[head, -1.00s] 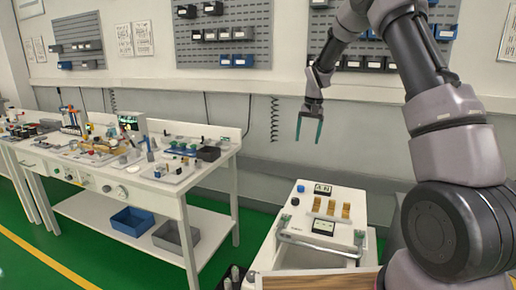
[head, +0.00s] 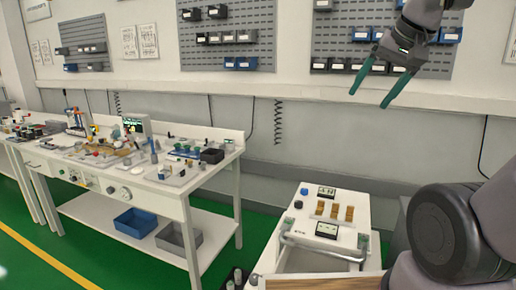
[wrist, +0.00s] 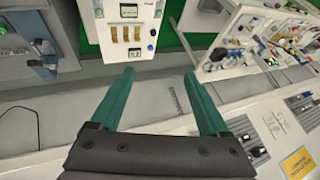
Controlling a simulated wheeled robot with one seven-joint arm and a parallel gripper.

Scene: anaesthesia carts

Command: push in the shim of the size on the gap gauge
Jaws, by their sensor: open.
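Three upright brass-coloured pieces, which look like the shims (head: 334,211), stand in a row on the white cart top (head: 361,211). My gripper (head: 368,100) is open and empty, high above and behind the cart near the wall.
A blue button (head: 304,191) and a dark knob (head: 298,204) sit at the cart's left edge. A silver handle bar (head: 320,250) runs along its front. A cluttered white workbench (head: 185,192) stands to the left, with bins below. Green floor (head: 90,262) lies between.

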